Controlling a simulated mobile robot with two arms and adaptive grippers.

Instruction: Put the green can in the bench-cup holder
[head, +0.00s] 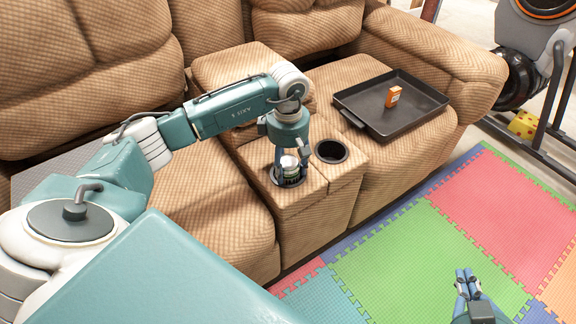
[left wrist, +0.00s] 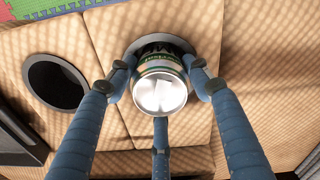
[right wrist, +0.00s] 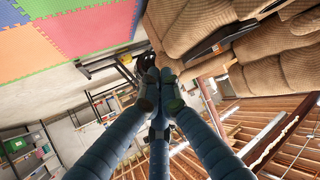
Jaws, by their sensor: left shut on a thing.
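The green can (head: 290,167) is at the left cup holder (head: 277,181) of the sofa's console, its lower part inside the dark opening. My left gripper (head: 289,158) points down over it, fingers shut around its upper part. In the left wrist view the can (left wrist: 160,92) shows its silver top and green label between the fingers, over the holder's rim (left wrist: 178,44). Whether it touches the bottom is hidden. The right cup holder (head: 331,151) is empty. My right gripper (head: 466,277) hangs over the foam mat, fingertips close together with nothing seen between them.
A dark tray (head: 362,112) with a small orange box (head: 393,96) lies on the right seat. The brown sofa (head: 235,30) fills the back. An exercise bike (head: 535,60) stands at the right. The coloured foam mat (head: 400,250) is clear in front.

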